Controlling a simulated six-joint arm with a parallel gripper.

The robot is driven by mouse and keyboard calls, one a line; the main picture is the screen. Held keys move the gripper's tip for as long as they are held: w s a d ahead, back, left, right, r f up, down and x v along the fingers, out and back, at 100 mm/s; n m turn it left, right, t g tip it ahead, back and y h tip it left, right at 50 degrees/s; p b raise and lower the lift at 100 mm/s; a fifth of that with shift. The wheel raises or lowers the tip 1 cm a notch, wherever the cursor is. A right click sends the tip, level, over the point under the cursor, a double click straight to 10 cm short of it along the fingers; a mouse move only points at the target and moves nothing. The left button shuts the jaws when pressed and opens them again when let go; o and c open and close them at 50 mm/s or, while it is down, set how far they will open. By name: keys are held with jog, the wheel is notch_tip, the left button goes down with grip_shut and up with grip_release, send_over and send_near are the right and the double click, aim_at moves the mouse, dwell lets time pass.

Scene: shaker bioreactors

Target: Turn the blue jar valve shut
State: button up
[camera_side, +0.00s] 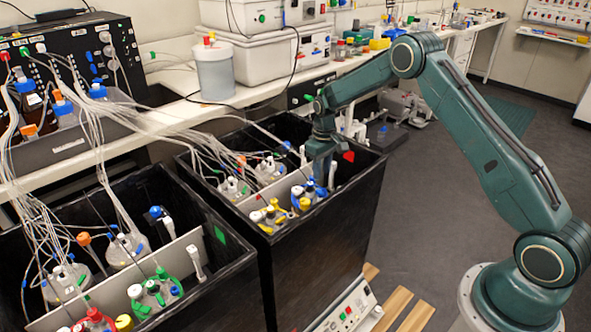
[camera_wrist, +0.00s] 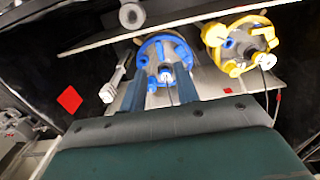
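I see a gap between the fingers and the valve; whether either finger touches the jar, I cannot tell.
The yellow-ringed jar (camera_wrist: 240,42) stands close on the right in the wrist view. A white divider panel (camera_wrist: 95,42) runs behind the jars. A white handle-like piece (camera_wrist: 112,85) is left of the fingers. The box's dark walls (camera_side: 345,215) enclose the space.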

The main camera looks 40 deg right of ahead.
aim_at(320, 192)
notch_tip(320, 192, down, 8)
jog(key=shift+r, duration=0.25)
grip_shut()
dwell(0.3)
